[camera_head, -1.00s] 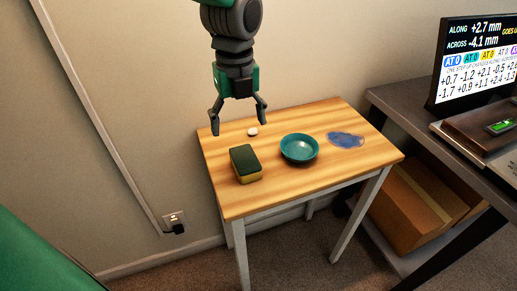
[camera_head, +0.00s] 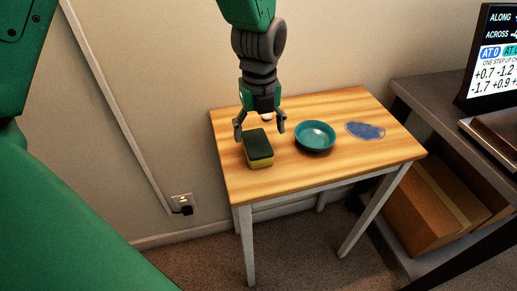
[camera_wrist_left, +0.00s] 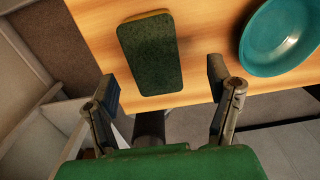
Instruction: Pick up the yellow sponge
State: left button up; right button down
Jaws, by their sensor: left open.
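The yellow sponge (camera_head: 258,161) has a dark green scouring top and lies flat on the wooden table's left side. In the left wrist view the sponge (camera_wrist_left: 150,52) shows its green top, just ahead of and between the fingers. My left gripper (camera_head: 260,131) is open and empty, pointing down over the table by the sponge's far end. In the left wrist view its two fingers (camera_wrist_left: 164,88) stand wide apart, wider than the sponge. It does not appear to touch the sponge. My right gripper is not in view.
A teal bowl (camera_head: 315,136) stands just right of the sponge. A blue translucent patch (camera_head: 366,131) lies farther right on the wooden table (camera_head: 300,178). A small white object (camera_head: 267,117) is partly hidden behind the gripper. A dark shelf with a cardboard box (camera_head: 425,205) stands at right.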

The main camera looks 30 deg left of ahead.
aim_at(257, 142)
pick_arm(q)
jog(key=f, duration=0.2)
jog(key=f+b, duration=0.1)
jog(key=f, duration=0.1)
jog(key=shift+s+a+f, duration=0.1)
jog(key=shift+s+a, duration=0.1)
jog(key=shift+a+f, duration=0.1)
jog(key=shift+f, duration=0.1)
jog(key=shift+r, duration=0.1)
jog(key=c, duration=0.8)
jog(key=shift+c, duration=0.2)
notch_tip(257, 142, up, 10)
jog(key=shift+p, duration=1.25)
jog(key=c, duration=0.3)
